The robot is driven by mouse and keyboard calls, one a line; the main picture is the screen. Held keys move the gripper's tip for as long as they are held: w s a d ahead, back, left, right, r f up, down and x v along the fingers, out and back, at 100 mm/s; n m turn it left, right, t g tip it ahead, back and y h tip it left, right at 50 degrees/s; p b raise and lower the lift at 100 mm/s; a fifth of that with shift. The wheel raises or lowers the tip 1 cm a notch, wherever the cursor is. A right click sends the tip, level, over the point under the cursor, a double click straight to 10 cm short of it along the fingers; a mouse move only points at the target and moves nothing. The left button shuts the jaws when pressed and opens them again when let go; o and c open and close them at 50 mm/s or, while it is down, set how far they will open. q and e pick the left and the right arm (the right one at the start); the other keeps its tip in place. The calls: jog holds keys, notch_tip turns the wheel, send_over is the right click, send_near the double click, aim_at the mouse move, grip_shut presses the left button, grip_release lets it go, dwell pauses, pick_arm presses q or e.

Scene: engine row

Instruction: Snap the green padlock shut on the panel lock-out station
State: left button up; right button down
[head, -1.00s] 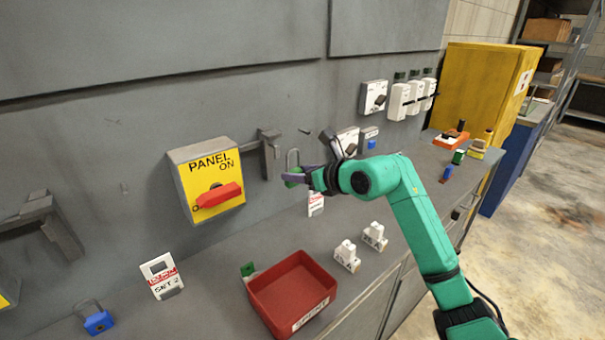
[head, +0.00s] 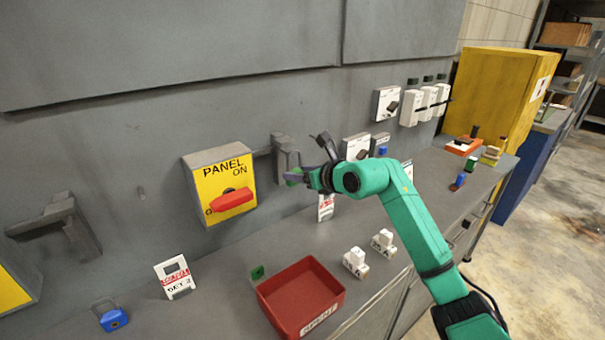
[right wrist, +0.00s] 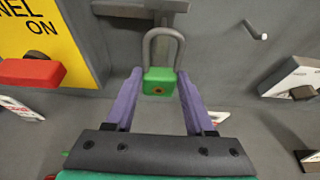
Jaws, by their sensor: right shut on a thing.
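The green padlock (head: 292,178) is in my right gripper (head: 299,178). The right wrist view shows its green body (right wrist: 158,82) between the purple fingertips, with the grey shackle (right wrist: 164,42) upright above it. The shackle overlaps the lower part of the bracket (right wrist: 140,8). I cannot tell whether it passes through it or whether it is latched. My left gripper is not in view.
A red SPENT tray (head: 336,298) stands on the grey bench below. A white SET 2 card (head: 175,278), a blue padlock (head: 113,319) and white blocks (head: 355,262) are also on the bench. White switch boxes (head: 387,104) are on the wall to the right.

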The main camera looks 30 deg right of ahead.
aim_at(282, 166)
jog(key=shift+w+a+r+p, duration=0.1)
jog(key=shift+w+p, duration=0.15)
jog(key=shift+w, duration=0.4)
jog(key=shift+w+a+f+p, duration=0.1)
jog(key=shift+w+p, duration=0.1)
jog(key=shift+w, duration=0.5)
jog(key=shift+w+a+r+p, duration=0.1)
jog(key=shift+w+p, duration=0.15)
jog(key=shift+w, duration=0.4)
jog(key=shift+w+f, duration=0.2)
jog(key=shift+w, duration=0.05)
jog(key=shift+r+p, duration=0.9)
jog(key=shift+r, duration=0.5)
jog(key=shift+f, duration=0.2)
jog(key=shift+f+b, duration=0.4)
jog(key=shift+b, duration=0.15)
